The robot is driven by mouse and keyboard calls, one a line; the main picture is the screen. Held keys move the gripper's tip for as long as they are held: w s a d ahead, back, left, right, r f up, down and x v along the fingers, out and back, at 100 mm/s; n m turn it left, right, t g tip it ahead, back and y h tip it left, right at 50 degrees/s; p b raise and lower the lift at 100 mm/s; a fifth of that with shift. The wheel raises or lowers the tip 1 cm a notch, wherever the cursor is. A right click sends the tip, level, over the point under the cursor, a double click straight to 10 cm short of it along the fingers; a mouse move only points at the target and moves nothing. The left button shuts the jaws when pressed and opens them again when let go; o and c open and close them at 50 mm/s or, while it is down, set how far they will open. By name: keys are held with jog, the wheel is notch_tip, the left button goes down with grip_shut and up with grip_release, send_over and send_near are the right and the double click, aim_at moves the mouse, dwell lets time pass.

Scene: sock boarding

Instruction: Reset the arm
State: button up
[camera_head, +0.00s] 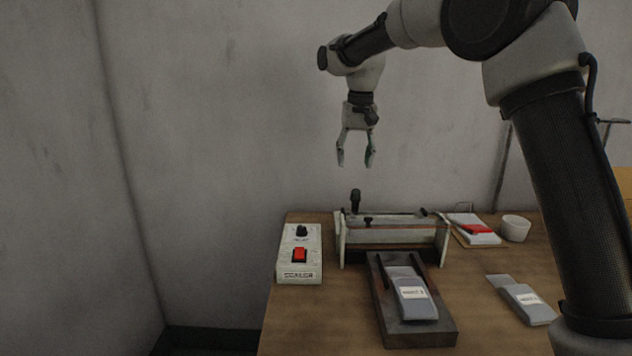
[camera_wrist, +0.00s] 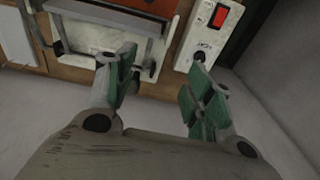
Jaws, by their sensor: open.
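My gripper (camera_head: 355,164) hangs fingers-down in the air above the back of the wooden table (camera_head: 290,335), higher than the sealing device. It is open and empty, with a clear gap between its two fingers. In the wrist view my gripper (camera_wrist: 158,92) shows its green-lined fingers apart with nothing between them. My arm comes in from the right and bends over to the gripper.
A sealer frame (camera_head: 395,236) with a black handle stands below my gripper. A control box (camera_head: 299,262) with a red switch is to its left. A packet (camera_head: 414,299) lies on a dark tray (camera_head: 420,336); another packet (camera_head: 527,302) and a white cup (camera_head: 515,228) are at right.

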jog(key=s+d+r+t, duration=0.1)
jog(key=s+d+r, duration=0.2)
jog(key=s+d, duration=0.5)
jog(key=s+d+r+t, duration=0.1)
jog(key=s+d+r, duration=0.2)
jog(key=s+d, duration=0.55)
jog(key=s+d+f, duration=0.2)
jog(key=s+d, duration=0.1)
jog(key=s, duration=0.4)
jog(key=s+d+f+t, duration=0.1)
jog(key=s+d+f, duration=0.2)
jog(key=s, duration=0.4)
jog(key=s+d+f, duration=0.3)
jog(key=s+d, duration=0.1)
jog(key=s, duration=0.3)
jog(key=shift+s+d+f+h, duration=0.2)
jog(key=shift+s+f+h, duration=0.05)
jog(key=shift+h, duration=0.05)
